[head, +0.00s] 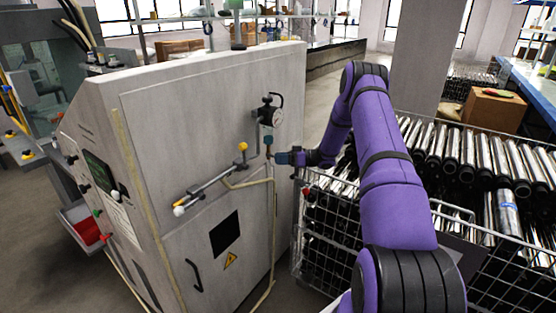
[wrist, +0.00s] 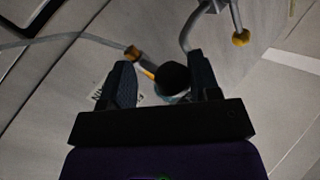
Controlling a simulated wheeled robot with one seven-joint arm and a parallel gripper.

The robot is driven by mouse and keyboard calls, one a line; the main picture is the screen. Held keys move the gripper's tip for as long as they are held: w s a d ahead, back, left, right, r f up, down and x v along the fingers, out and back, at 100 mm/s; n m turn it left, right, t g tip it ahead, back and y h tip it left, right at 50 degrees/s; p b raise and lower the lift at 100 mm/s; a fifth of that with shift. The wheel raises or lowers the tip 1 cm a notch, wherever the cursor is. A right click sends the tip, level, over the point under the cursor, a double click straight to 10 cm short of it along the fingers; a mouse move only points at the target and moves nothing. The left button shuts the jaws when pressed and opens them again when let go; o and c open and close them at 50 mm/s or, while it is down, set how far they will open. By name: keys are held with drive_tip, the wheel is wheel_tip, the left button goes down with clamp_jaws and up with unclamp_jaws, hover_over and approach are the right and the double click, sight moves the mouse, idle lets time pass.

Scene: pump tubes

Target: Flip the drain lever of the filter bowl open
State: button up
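The filter bowl (head: 268,141) is a small bluish cup under a black regulator with a round gauge (head: 276,118), on the grey cabinet's side. My gripper (head: 279,157) is just below it, pointing at the cabinet. In the wrist view, my gripper (wrist: 164,72) is open, with its two dark fingers apart. A dark round end with a pale rim (wrist: 172,79) sits between them, nearer the right finger; it looks like part of the bowl assembly. A small orange-yellow piece (wrist: 148,73) shows beside it, possibly the drain lever. Its position is unclear.
The cabinet (head: 180,130) carries a slanted bar with a yellow knob (head: 243,146), a hose (head: 247,184) and a black handle (head: 194,276). A wire crate of metal tubes (head: 460,185) stands close on the right, under my arm. A brass fitting (wrist: 133,52) lies beyond the left finger.

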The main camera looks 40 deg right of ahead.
drive_tip(key=v, duration=1)
